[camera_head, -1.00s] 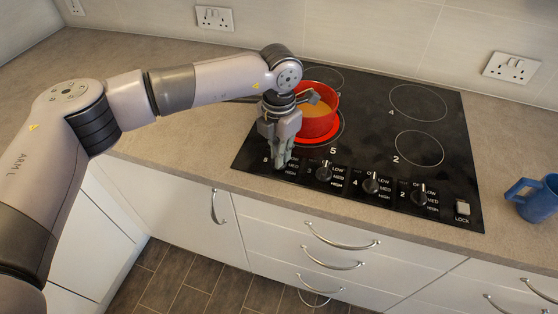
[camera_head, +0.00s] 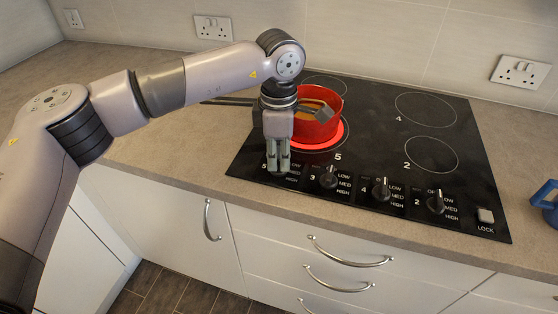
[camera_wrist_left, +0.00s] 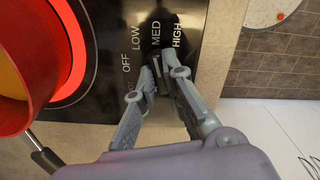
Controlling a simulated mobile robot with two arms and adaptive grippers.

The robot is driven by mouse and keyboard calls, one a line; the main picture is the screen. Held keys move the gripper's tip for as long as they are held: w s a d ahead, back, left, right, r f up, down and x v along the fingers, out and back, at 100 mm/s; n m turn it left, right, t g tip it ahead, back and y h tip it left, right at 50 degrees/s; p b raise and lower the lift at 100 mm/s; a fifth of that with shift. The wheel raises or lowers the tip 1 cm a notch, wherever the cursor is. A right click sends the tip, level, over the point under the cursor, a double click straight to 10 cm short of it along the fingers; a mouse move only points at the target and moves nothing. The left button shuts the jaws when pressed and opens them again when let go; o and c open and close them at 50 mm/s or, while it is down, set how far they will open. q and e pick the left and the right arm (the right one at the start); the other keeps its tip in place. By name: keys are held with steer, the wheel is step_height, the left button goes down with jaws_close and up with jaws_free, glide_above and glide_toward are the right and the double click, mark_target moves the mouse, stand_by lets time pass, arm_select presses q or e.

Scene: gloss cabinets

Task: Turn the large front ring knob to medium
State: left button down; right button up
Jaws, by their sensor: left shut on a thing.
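The front ring knob (camera_wrist_left: 161,78) is black and sits at the left end of the knob row, under the label 5. My left gripper (camera_head: 278,171) comes down on it from above and is shut on it, with one finger on either side in the wrist view (camera_wrist_left: 164,74). OFF, LOW, MED and HIGH labels curve around the knob. Its grip bar seems to point toward MED, but the fingers partly cover it. The front ring (camera_head: 338,139) glows red under a red pot (camera_head: 318,122). My right gripper is not in view.
Three more knobs line the front edge: 3 (camera_head: 328,178), 4 (camera_head: 381,189) and 2 (camera_head: 436,202). A LOCK button (camera_head: 486,215) is at the right end. The pot stands close behind my gripper. A blue mug (camera_head: 549,203) is at the right edge.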

mark_target(279, 161)
arm_select(q)
steer(key=shift+m, duration=0.6)
steer(key=c, duration=1.7)
jaws_free()
step_height(279, 161, up, 12)
